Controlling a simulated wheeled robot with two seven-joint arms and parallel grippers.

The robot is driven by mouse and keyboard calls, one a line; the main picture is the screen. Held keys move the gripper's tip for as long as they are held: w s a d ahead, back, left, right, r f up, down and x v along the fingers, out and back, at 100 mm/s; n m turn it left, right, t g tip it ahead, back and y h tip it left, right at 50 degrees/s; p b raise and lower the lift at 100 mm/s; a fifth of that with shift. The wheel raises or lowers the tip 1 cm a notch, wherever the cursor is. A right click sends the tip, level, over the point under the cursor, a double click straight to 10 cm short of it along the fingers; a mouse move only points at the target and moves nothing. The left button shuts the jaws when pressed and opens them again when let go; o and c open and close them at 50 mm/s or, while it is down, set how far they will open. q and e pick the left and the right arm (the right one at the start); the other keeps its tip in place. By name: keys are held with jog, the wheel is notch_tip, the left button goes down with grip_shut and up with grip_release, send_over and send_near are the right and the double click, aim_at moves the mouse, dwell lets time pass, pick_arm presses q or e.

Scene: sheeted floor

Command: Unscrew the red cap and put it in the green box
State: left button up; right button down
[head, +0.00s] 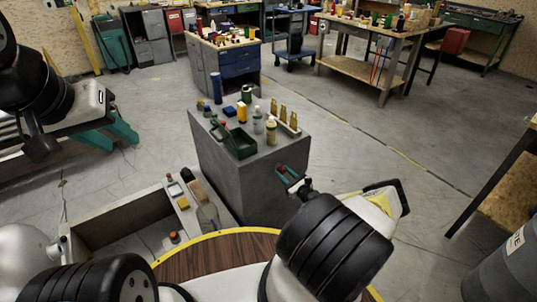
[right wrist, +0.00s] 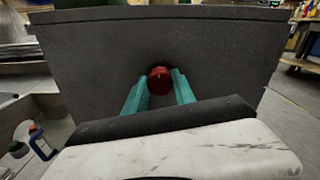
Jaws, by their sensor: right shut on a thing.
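The green box (head: 240,143) is an open-topped tray at the front of the grey block's top. My right gripper (head: 290,178) is in front of the block's near side, below the top edge and to the right of the box. Its teal fingers are shut on a round red cap (right wrist: 160,80), which faces the right wrist camera; a bit of red also shows at the fingers in the head view. Whether anything is attached behind the cap is hidden. My left gripper (head: 116,138) is at the far left over the floor, its teal fingers apart and empty.
The grey block (head: 222,168) also carries several bottles, a yellow container (head: 242,112) and a rack of tan bottles (head: 284,119). A low-walled enclosure (head: 110,225) with small items on its edge lies at lower left. A round wooden surface (head: 215,255) is close below. Workbenches stand behind.

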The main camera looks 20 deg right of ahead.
aim_at(284, 172)
jog(key=shift+v, duration=1.75)
jog(key=shift+s+d, duration=0.1)
jog(key=shift+s, duration=0.05)
jog(key=shift+v, duration=1.95)
jog(key=shift+r, duration=0.1)
